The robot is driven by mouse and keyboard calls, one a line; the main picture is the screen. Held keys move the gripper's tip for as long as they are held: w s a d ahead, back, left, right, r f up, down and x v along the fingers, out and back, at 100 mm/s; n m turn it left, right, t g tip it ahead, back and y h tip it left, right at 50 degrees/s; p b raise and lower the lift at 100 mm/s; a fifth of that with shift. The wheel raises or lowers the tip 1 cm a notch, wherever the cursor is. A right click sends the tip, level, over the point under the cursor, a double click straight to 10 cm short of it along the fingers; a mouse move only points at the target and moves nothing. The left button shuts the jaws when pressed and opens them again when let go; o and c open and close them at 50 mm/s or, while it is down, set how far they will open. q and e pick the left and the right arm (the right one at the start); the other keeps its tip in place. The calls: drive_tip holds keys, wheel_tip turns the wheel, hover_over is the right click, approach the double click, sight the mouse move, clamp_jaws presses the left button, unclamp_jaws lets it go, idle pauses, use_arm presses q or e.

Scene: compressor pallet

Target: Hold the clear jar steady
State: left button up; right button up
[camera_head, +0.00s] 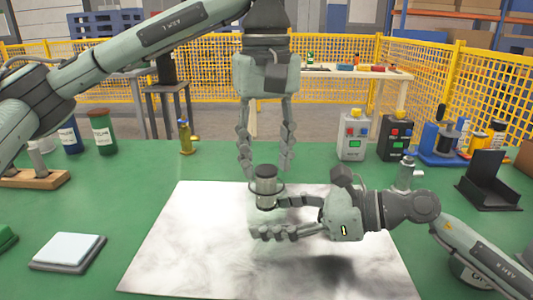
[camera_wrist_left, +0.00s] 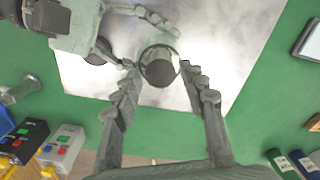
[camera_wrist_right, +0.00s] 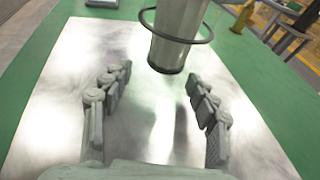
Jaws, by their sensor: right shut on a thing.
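The clear jar (camera_head: 266,190) has a dark lid and a thin dark ring around it. It stands upright over the pale board, and whether its base touches the board is unclear. In the right wrist view the jar (camera_wrist_right: 178,32) shows beyond the fingertips. My left gripper (camera_head: 264,169) points down from above, open, with a finger on each side of the lid. In the left wrist view the lid (camera_wrist_left: 159,70) lies between these fingertips.
The pale board (camera_head: 180,250) lies on the green table. A white pad (camera_head: 68,250) is at the front left. Bottles (camera_head: 103,132) stand at the back left; grey and black boxes (camera_head: 354,136) and a black holder (camera_head: 489,185) are at the right. The board's front is clear.

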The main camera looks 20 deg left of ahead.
use_arm(q)
drive_tip(key=shift+o, duration=0.8)
wheel_tip(320, 180, up, 12)
idle(0.3)
use_arm(e)
drive_tip(key=o, duration=0.9)
